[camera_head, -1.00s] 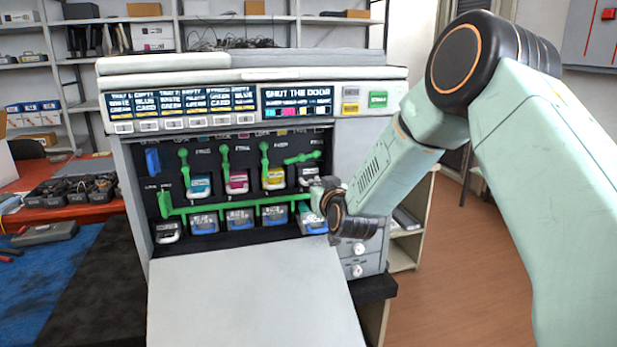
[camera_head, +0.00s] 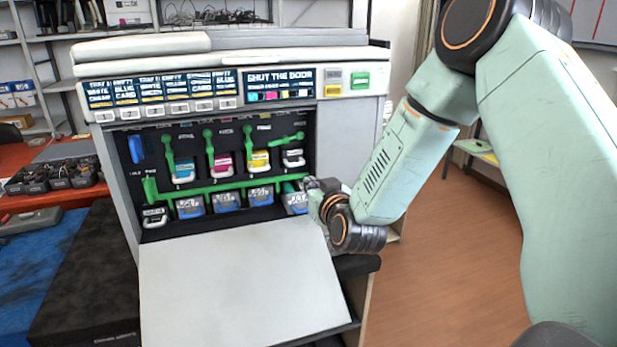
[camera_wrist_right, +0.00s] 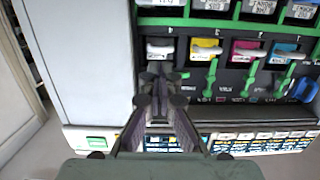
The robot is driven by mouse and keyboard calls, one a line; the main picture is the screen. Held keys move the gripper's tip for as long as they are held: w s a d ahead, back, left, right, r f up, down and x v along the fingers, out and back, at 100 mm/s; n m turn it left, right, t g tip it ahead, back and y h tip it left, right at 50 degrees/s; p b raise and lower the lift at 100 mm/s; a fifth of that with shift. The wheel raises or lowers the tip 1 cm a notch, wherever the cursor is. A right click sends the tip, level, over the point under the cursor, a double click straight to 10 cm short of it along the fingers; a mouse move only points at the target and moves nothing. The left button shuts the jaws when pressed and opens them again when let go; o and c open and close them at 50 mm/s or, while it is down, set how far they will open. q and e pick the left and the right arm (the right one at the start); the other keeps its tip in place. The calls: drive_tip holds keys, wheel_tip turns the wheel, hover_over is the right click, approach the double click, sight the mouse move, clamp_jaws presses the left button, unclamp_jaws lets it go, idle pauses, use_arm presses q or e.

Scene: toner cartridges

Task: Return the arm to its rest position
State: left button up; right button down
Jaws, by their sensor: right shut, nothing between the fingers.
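My right arm comes in from the right in the head view. Its gripper (camera_head: 313,186) is at the right edge of the printer's open bay, partly hidden by its own wrist. In the right wrist view the gripper (camera_wrist_right: 160,76) is shut and empty in front of the black cartridge (camera_wrist_right: 160,47). I cannot tell whether it touches anything. The printer (camera_head: 350,135) stands with its front door (camera_head: 240,285) lowered. The black cartridge's green lever (camera_head: 287,138) lies nearly level; the other cartridge levers stand upright. My left gripper is not in view.
A green rail (camera_head: 225,188) crosses the bay above a row of grey-and-blue containers (camera_head: 226,202). The printer display reads "SHUT THE DOOR". A red bench with bins (camera_head: 55,175) is at left. Open wooden floor (camera_head: 450,270) lies at right.

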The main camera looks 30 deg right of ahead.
idle(0.5)
drive_tip(key=s+a+f+g+y, duration=0.1)
drive_tip(key=s+a+f+g, duration=0.1)
drive_tip(key=f, duration=0.4)
drive_tip(key=s+a+f+g+y, duration=0.1)
drive_tip(key=s+a+f+g, duration=0.2)
drive_tip(key=s+f, duration=0.3)
drive_tip(key=s+a+f+g+y+b, duration=0.1)
drive_tip(key=s+a+f+g, duration=0.1)
drive_tip(key=s+a+f, duration=0.2)
drive_tip(key=shift+s+f, duration=0.45)
drive_tip(key=shift+f, duration=0.35)
drive_tip(key=shift+s+f, duration=0.4)
drive_tip(key=shift+f, duration=0.4)
drive_tip(key=s+a+f+n+g, duration=0.1)
drive_tip(key=s+f+g, duration=0.3)
drive_tip(key=s, duration=0.9)
drive_tip(key=s+a+f+n+g+b, duration=0.1)
drive_tip(key=s+a+f+g, duration=0.2)
drive_tip(key=s+f, duration=0.7)
drive_tip(key=s+g, duration=0.1)
drive_tip(key=s, duration=0.3)
drive_tip(key=shift+s+a+f+g+y+b, duration=0.2)
drive_tip(key=shift+g+y+b, duration=0.1)
drive_tip(key=shift+g, duration=0.1)
drive_tip(key=shift+w+r, duration=0.15)
drive_tip(key=shift+w, duration=0.05)
